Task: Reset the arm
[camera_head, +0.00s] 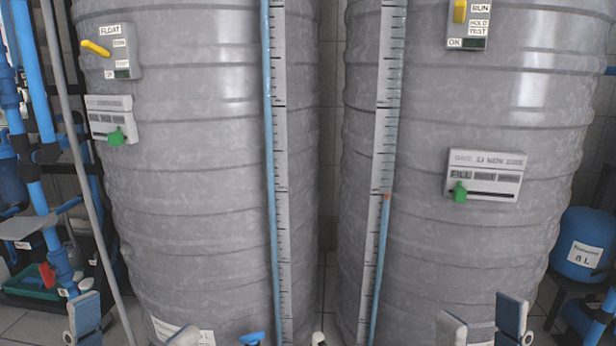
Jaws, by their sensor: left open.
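My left gripper (134,325) shows only its fingertips at the bottom left edge, in front of the left grey tank (190,200). Its two fingers are wide apart with nothing between them. My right gripper (483,324) shows at the bottom right edge, in front of the right grey tank (440,240). Its fingers are also apart and empty. The rest of both arms is out of view.
The left tank bears a yellow-lever switch (119,52) and a green-knob slider (110,119). The right tank has a similar switch (468,24) and slider (484,174). Blue pipes (30,150) stand at left, a blue vessel (584,246) at right.

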